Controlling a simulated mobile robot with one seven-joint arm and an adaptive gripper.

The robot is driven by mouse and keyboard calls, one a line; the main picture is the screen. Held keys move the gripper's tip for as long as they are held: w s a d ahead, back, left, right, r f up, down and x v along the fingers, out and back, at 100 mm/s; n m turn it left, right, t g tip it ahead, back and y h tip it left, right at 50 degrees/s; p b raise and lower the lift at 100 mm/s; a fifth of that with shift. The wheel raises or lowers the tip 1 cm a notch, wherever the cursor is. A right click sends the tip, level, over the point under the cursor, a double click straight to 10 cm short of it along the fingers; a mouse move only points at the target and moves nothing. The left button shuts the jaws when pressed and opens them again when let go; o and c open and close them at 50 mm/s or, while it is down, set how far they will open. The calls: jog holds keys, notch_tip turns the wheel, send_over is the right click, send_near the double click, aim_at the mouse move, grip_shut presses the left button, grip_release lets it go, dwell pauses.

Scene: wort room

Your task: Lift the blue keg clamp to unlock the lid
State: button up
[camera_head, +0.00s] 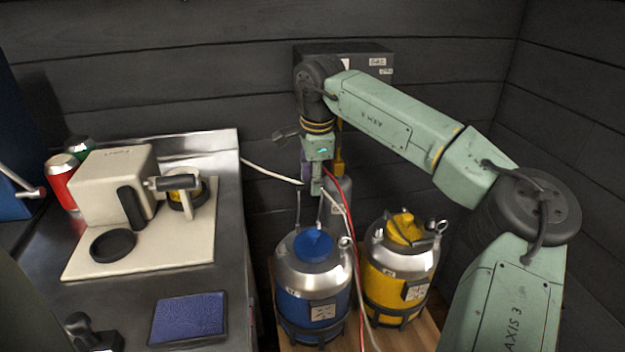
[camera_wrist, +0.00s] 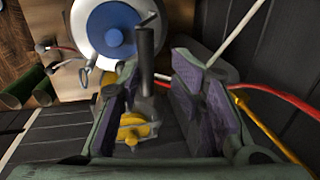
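The blue keg (camera_head: 305,306) stands on the floor board with a blue lid (camera_head: 314,244) on its steel top. Its lid also shows in the wrist view (camera_wrist: 107,29). Thin metal bars rise behind the lid toward my gripper (camera_head: 316,187); I cannot tell clearly which is the clamp. My gripper is above and behind the lid, pointing down. In the wrist view, its purple-padded fingers (camera_wrist: 150,105) are apart. A dark grey rod (camera_wrist: 146,55) shows between them, with gaps on both sides; I cannot tell whether it is the clamp lever.
A yellow keg (camera_head: 388,283) stands close to the right of the blue one. A red hose (camera_head: 352,230) and a pale hose hang between them. A grey cylinder (camera_head: 343,193) stands behind my gripper near the wall. A steel counter (camera_head: 242,250) with a cream machine (camera_head: 108,180) is at left.

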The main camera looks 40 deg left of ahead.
notch_tip(320, 180, up, 11)
jog(key=s+d, duration=0.1)
jog(key=shift+s+d, duration=0.3)
jog(key=shift+s, duration=0.05)
jog(key=shift+r, duration=0.1)
jog(key=shift+c, duration=0.3)
